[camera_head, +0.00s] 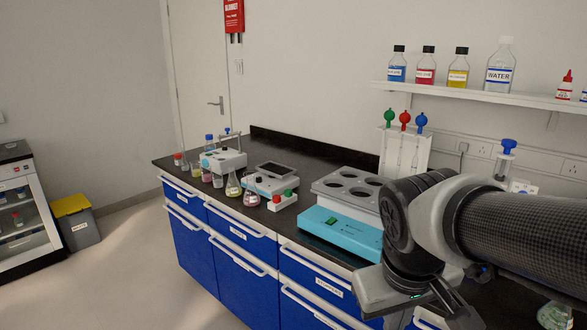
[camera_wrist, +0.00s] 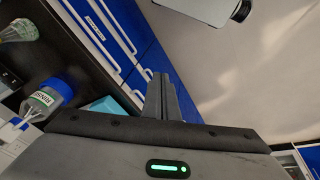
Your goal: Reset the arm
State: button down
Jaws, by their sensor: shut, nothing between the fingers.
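My arm (camera_head: 440,215) reaches in from the right side of the head view, over the right part of the bench. Its end points downward near the bench's front edge, where its lower part is cut off by the picture's bottom edge. My gripper (camera_wrist: 163,97) shows in the wrist view, with its fingers together and nothing between them. Below the fingers in that view are blue drawers with white handles and the pale floor.
The dark bench (camera_head: 305,248) carries a turquoise device (camera_head: 340,228) with round wells just left of my arm, and flasks and instruments farther left. A shelf (camera_head: 470,95) with labelled bottles is on the wall. In the wrist view, a RINSE-labelled bottle (camera_wrist: 45,98) lies near my gripper.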

jog(key=s+a+r+m+t+y+p, duration=0.1)
jog(key=s+r+m+t+p, duration=0.1)
jog(key=r+p, duration=1.6)
notch_tip(320, 180, up, 4)
jog(key=shift+s+a+r+t, duration=0.2)
jog(key=shift+s+t, duration=0.1)
jog(key=shift+s, duration=0.35)
